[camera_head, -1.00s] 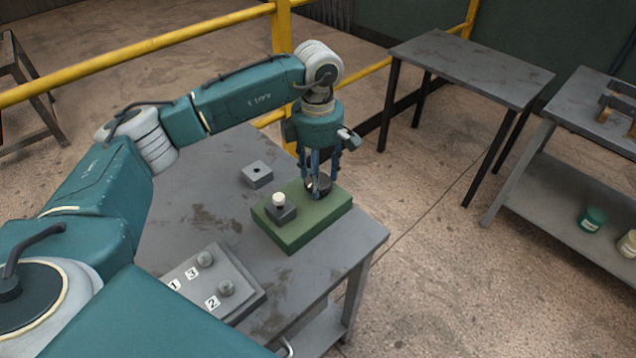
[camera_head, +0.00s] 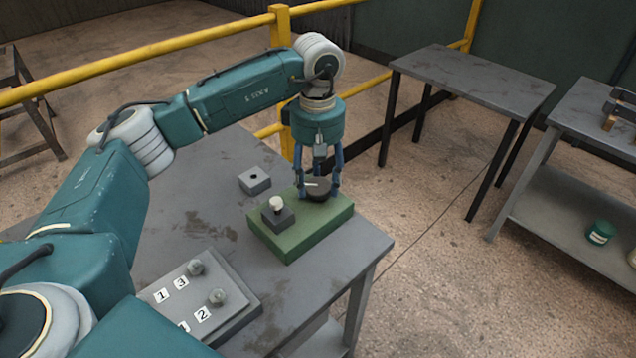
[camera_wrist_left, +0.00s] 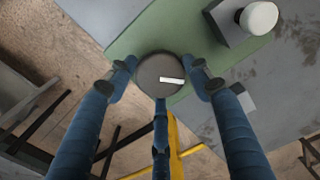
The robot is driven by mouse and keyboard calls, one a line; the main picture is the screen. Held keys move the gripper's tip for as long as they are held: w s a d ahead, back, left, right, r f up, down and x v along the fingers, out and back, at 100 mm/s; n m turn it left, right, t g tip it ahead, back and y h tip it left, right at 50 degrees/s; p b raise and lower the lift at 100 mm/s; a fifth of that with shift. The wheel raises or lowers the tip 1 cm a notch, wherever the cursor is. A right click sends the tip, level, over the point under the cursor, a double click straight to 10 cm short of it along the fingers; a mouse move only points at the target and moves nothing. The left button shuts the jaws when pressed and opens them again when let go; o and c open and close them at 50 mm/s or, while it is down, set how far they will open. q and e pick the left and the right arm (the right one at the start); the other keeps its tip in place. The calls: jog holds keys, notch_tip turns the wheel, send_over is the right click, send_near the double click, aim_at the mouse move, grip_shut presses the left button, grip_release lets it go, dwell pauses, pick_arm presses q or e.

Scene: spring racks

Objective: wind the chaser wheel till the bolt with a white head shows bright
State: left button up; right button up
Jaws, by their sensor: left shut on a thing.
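The chaser wheel (camera_head: 320,190) is a dark round knob with a white mark, standing on the green block (camera_head: 292,244). In the left wrist view the wheel (camera_wrist_left: 156,73) sits between the fingers. My left gripper (camera_head: 319,188) points down and its fingers are shut on the wheel. The bolt with a white head (camera_head: 276,203) stands in a small dark grey block on the left part of the green block; it also shows in the left wrist view (camera_wrist_left: 259,17). Its head looks pale white; I cannot tell whether it is lit. My right gripper is not in view.
A grey block with a hole (camera_head: 255,180) lies behind the green block. A numbered plate with grey bolts (camera_head: 240,302) lies at the table's front. A yellow rail (camera_head: 140,50) runs behind the table. Other tables stand to the right.

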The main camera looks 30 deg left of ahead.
aim_at(317, 185)
pick_arm(q)
jog(key=shift+a+m, duration=0.1)
jog(key=shift+m, duration=0.4)
jog(key=shift+w+r, duration=0.1)
jog(key=shift+r, duration=0.05)
jog(key=o, duration=1.1)
jog(key=shift+o, duration=0.2)
notch_tip(317, 185, up, 12)
